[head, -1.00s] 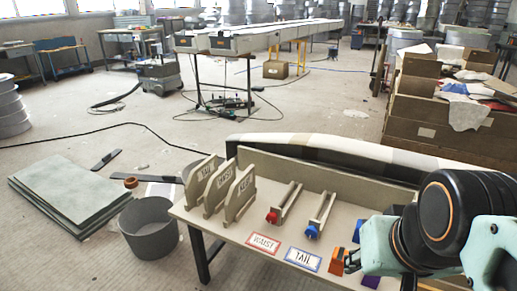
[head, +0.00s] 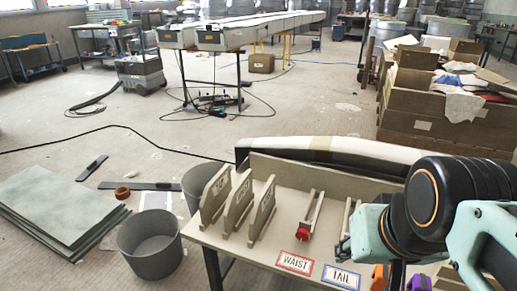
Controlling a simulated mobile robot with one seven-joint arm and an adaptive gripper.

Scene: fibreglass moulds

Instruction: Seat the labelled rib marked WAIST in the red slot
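Three upright beige ribs stand in a row on the bench (head: 215,238). The middle rib (head: 238,200) appears to read WAIST, though its lettering is small. One rib (head: 214,194) stands to its left and another (head: 262,210) to its right; their labels are hard to read. The red slot (head: 314,211) is a pair of narrow rails with a red end (head: 303,233), behind the WAIST card (head: 295,262). It looks empty. My gripper (head: 343,248) is right of the red slot, over the blue slot (head: 347,213) and partly hiding it. Its finger opening is unclear.
A TAIL card (head: 341,277) lies right of the WAIST card. Orange (head: 379,278) and purple (head: 418,283) pieces sit at the front right under my arm. A long padded mould (head: 335,150) runs behind the bench. A grey bin (head: 150,245) stands on the floor left.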

